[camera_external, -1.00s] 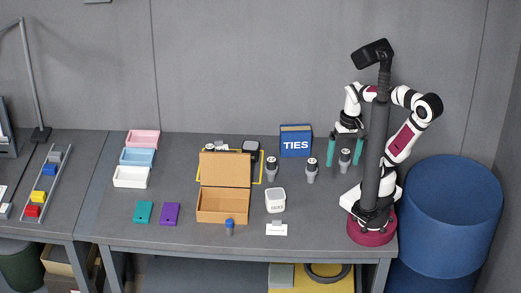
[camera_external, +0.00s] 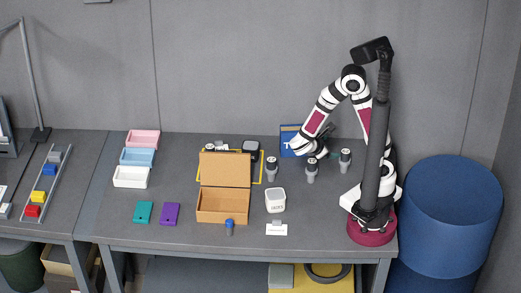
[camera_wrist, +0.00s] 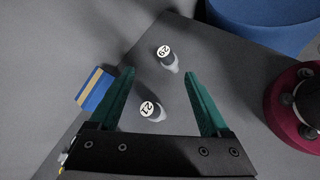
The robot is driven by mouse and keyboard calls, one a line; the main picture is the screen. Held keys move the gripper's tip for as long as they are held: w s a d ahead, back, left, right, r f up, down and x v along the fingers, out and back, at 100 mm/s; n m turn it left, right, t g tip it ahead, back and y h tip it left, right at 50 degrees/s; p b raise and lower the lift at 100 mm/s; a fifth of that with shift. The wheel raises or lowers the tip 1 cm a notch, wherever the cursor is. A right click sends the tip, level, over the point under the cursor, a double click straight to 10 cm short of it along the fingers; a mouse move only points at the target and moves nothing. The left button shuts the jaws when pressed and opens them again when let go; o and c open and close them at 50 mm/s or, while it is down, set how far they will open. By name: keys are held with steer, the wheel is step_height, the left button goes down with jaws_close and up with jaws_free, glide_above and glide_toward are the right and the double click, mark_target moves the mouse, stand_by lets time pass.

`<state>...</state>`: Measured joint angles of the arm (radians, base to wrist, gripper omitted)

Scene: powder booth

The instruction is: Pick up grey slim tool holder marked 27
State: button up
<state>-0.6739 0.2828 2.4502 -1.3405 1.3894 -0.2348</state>
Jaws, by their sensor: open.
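My gripper (camera_external: 322,154) is above the back right of the table, in front of the blue box; its fingers partly blend with things behind. In the wrist view its two teal fingers (camera_wrist: 158,73) are spread and empty. Two grey tool holders with round white labels show there. One, its label like 29 (camera_wrist: 168,58), is just beyond the fingertips; the other, its label like 21 (camera_wrist: 152,110), lies between the fingers in the picture, nearer the palm. In the external view, grey holders stand at the right (camera_external: 345,160), middle (camera_external: 312,172) and left (camera_external: 271,168). No 27 reads clearly.
The blue box (camera_wrist: 97,90) is close to the left finger in the wrist view. An open wooden box (camera_external: 222,205), a white container (camera_external: 275,200) and a blue-topped holder (camera_external: 230,227) stand farther left.

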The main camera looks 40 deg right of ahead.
steer(key=w+a+f+n+t, duration=0.3)
steer(key=w+a+n+t, duration=0.25)
steer(key=n, duration=0.25)
steer(key=n+t+y, duration=0.4)
steer(key=n, duration=0.4)
glide_toward(273, 166)
steer(key=shift+y, duration=0.3)
steer(key=x, duration=0.9)
steer(key=shift+w+d, duration=0.1)
steer(key=shift+d, duration=0.15)
steer(key=x, duration=0.5)
steer(key=shift+w+d+f, duration=0.1)
steer(key=shift+w+f, duration=0.05)
steer(key=shift+w, duration=0.1)
jaws_close()
